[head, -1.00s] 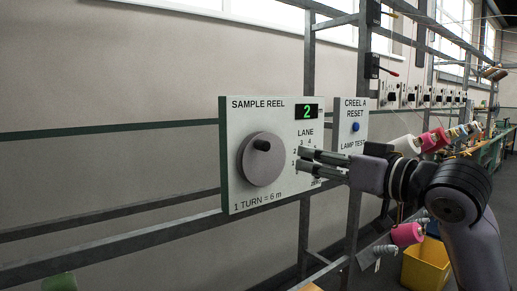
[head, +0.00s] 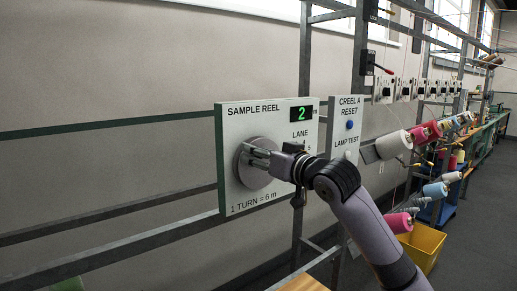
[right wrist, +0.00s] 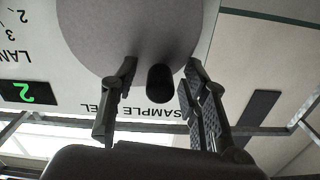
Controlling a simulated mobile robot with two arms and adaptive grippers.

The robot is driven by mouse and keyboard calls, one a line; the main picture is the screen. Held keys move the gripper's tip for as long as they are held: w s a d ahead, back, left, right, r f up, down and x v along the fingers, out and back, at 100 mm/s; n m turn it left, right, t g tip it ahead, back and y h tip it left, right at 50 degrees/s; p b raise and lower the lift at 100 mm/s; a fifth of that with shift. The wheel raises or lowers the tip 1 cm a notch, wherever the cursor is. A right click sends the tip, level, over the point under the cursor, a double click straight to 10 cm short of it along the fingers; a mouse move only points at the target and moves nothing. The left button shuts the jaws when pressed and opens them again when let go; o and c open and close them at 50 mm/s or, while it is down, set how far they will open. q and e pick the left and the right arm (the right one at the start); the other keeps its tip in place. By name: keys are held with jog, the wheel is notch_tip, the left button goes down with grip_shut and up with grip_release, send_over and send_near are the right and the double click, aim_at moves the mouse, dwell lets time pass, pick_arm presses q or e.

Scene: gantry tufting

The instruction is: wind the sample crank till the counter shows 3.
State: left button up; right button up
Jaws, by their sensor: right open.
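The sample reel panel (head: 228,130) is white and hangs on the metal frame. Its counter (head: 302,114) shows a green 2; it also shows upside down in the right wrist view (right wrist: 28,92). The grey crank disc (head: 252,181) is partly covered by my right gripper (head: 250,156) in the head view. In the right wrist view, the disc (right wrist: 130,30) fills the top middle and its black knob (right wrist: 160,84) stands between the two fingers of my open right gripper (right wrist: 161,66). Gaps show on both sides of the knob. My left gripper is out of view.
The Creel A reset panel (head: 347,112) with a blue button (head: 349,125) is just right of the reel panel. Metal rails (head: 110,256) run below. Yarn cones (head: 393,145) and a yellow bin (head: 424,246) stand to the right.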

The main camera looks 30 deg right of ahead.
jog(key=shift+c, duration=0.3)
grip_shut()
dwell(0.3)
dwell(0.4)
